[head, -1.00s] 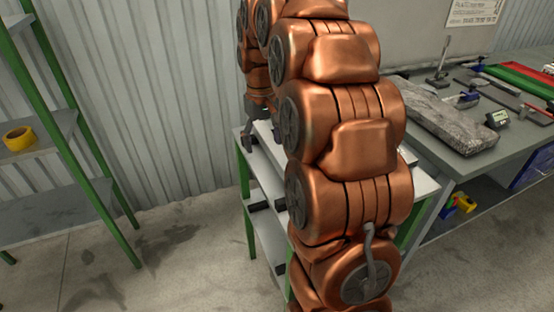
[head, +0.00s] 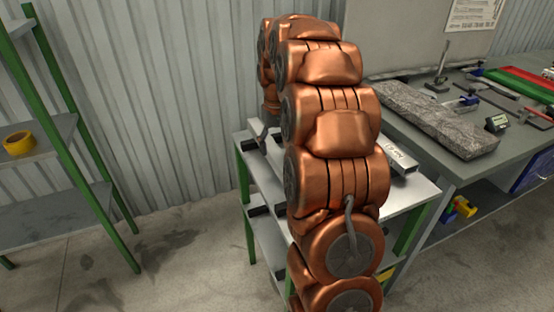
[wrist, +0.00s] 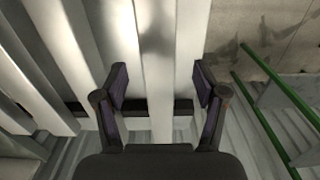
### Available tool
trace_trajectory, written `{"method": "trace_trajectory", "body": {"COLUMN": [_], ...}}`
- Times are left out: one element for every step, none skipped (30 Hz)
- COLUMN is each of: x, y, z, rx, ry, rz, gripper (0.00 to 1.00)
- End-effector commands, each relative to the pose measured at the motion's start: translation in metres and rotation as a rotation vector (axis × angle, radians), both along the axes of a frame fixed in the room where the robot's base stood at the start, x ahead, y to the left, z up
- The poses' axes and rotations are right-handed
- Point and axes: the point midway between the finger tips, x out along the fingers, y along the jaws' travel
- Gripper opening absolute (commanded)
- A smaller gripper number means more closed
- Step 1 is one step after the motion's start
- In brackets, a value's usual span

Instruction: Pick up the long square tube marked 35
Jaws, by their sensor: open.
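My gripper (wrist: 160,88) is open in the wrist view, with one dark finger on each side of a long pale metal tube (wrist: 157,70). The fingers do not grip it. No number is readable on this tube there, so I cannot tell whether it is the one marked 35. In the head view my copper arm hides most of the tubes on the green-legged table. One square tube end (head: 400,158) with dark, unreadable marks shows to the right of my arm. My gripper is mostly hidden there, low at the table's far left.
More pale tubes (wrist: 72,45) lie close on the left in the wrist view. A dark crossbar (wrist: 130,107) runs under them. A workbench with a stone slab (head: 435,118) stands at the right. A green-framed shelf with yellow tape (head: 19,143) stands at the left.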

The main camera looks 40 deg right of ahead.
Motion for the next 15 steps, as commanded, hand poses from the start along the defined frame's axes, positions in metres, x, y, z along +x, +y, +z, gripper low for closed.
{"method": "trace_trajectory", "body": {"x": [-0.001,-0.001,-0.002,-0.003,-0.004,-0.003,-0.003,-0.003,-0.003,-0.003,-0.002,-0.002,-0.002,-0.002,-0.002], "y": [-0.001,-0.001,-0.001,-0.001,-0.001,-0.001,-0.001,-0.001,-0.001,-0.001,-0.002,-0.002,-0.002,-0.002,-0.002], "z": [-0.003,-0.006,-0.01,-0.014,-0.018,-0.024,-0.028,-0.032,-0.036,-0.038,-0.039,-0.041,-0.041,-0.042,-0.042], "rx": [0.0,0.0,0.001,0.002,0.002,0.002,0.002,0.002,0.002,0.001,0.0,0.0,0.0,-0.001,-0.001], "ry": [0.001,0.0,0.002,0.004,0.006,0.005,0.003,0.003,0.003,0.002,0.001,-0.001,-0.001,-0.002,-0.002], "rz": [-0.001,-0.001,-0.001,-0.001,-0.001,0.0,0.0,0.0,0.0,0.0,0.0,0.0,0.0,0.0,0.0], "gripper": [0.71,0.71,0.71,0.71,0.71,0.71,0.71,0.71,0.71,0.71,0.71,0.71,0.71,0.71,0.71]}}
